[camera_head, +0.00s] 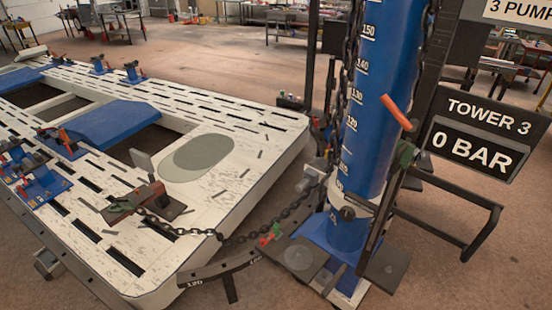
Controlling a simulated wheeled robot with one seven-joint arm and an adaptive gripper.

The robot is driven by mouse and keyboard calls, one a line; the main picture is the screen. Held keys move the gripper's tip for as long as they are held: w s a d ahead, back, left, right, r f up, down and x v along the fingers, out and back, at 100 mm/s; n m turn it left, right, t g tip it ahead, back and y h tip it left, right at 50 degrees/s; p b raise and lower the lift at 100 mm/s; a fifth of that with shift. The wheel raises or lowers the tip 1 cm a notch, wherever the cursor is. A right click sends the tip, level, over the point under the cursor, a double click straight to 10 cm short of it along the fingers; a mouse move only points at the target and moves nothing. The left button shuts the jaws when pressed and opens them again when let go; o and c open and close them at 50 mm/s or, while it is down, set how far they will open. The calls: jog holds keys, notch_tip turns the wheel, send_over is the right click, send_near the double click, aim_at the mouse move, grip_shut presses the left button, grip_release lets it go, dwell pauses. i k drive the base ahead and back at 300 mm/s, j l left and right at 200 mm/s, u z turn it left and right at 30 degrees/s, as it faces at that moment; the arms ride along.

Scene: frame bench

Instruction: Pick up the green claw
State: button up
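Another small green piece (405,154) is on the blue tower's right side, below an orange handle (396,112). A small red and green item (269,235) is near the tower's foot. My gripper is not in view.
The blue tower (371,90) stands right of the bench, with a "0 BAR" sign (474,150) and a black bar frame (445,225) beside it. The chain hangs between bench and tower. Blue clamps (40,182) stand at left.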

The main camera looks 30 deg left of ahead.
aim_at(121, 207)
jog(key=u, duration=2.35)
jog(key=z, duration=1.75)
jog(key=u, duration=1.75)
jog(key=i+j+u, duration=0.2)
jog(key=i+j, duration=0.05)
jog(key=j, duration=0.05)
